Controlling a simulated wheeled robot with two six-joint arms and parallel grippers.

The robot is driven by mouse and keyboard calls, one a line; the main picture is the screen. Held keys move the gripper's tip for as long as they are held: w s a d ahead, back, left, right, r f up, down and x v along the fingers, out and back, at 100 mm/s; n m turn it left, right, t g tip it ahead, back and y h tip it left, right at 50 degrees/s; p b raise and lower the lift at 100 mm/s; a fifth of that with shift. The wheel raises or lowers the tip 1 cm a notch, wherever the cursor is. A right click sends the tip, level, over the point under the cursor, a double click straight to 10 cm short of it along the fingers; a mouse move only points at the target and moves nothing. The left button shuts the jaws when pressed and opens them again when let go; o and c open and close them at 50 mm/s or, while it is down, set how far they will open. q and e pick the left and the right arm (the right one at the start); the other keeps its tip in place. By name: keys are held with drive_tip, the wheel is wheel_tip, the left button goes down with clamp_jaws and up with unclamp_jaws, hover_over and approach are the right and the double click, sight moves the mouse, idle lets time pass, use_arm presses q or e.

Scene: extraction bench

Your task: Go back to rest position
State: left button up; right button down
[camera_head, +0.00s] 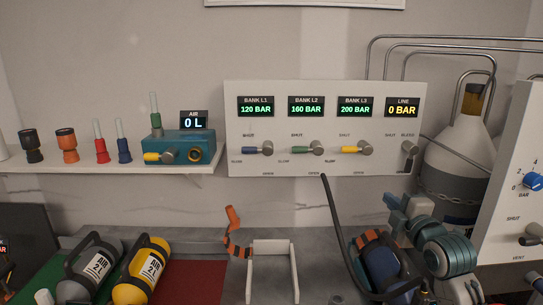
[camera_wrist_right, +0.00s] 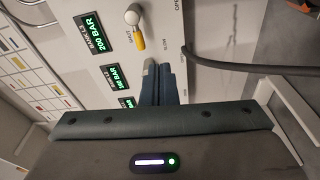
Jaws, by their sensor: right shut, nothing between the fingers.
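My right gripper (camera_head: 396,203) is in the right part of the head view, above the bench and in front of the lower right of the white bank panel (camera_head: 240,130). Its arm comes in from the lower right. In the right wrist view the gripper's two blue-grey fingers (camera_wrist_right: 158,82) are closed together with nothing between them. There the panel with its green displays and a yellow-handled valve (camera_wrist_right: 137,32) lies beyond the fingertips. My left gripper is not in view.
A white stand (camera_head: 273,246) is at bench centre. Grey (camera_head: 88,272) and yellow (camera_head: 140,275) cylinders lie at left.

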drive_tip(key=s+a+f+m+g+h, duration=0.1)
drive_tip(key=s+f+m+g, duration=0.15)
drive_tip(key=s+f, duration=0.4)
drive_tip(key=s+f+m+g, duration=0.2)
drive_tip(key=s+f+m, duration=0.15)
drive_tip(key=f, duration=0.65)
drive_tip(key=s+a+f+m+g+h, duration=0.1)
drive_tip(key=s+f+m+g, duration=0.2)
drive_tip(key=s+f, duration=0.4)
drive_tip(key=s+f+m+g+h, duration=0.1)
drive_tip(key=s+f+m+g, duration=0.5)
drive_tip(key=s, duration=0.6)
drive_tip(key=s+f+m+g+h, duration=0.1)
drive_tip(key=s+f+m, duration=0.2)
drive_tip(key=s+f, duration=0.75)
drive_tip(key=s+d+f+g, duration=0.1)
drive_tip(key=d+f, duration=0.1)
drive_tip(key=f, duration=1.1)
drive_tip(key=s+d+f, duration=0.1)
drive_tip(key=f, duration=1.2)
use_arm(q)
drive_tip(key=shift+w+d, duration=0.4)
use_arm(e)
drive_tip(key=s+d+f+g, duration=0.1)
drive_tip(key=s+f, duration=1.4)
drive_tip(key=f, duration=0.3)
drive_tip(key=shift+s+d+f, duration=0.15)
drive_tip(key=shift+s+f, duration=0.1)
drive_tip(key=shift+f, duration=0.1)
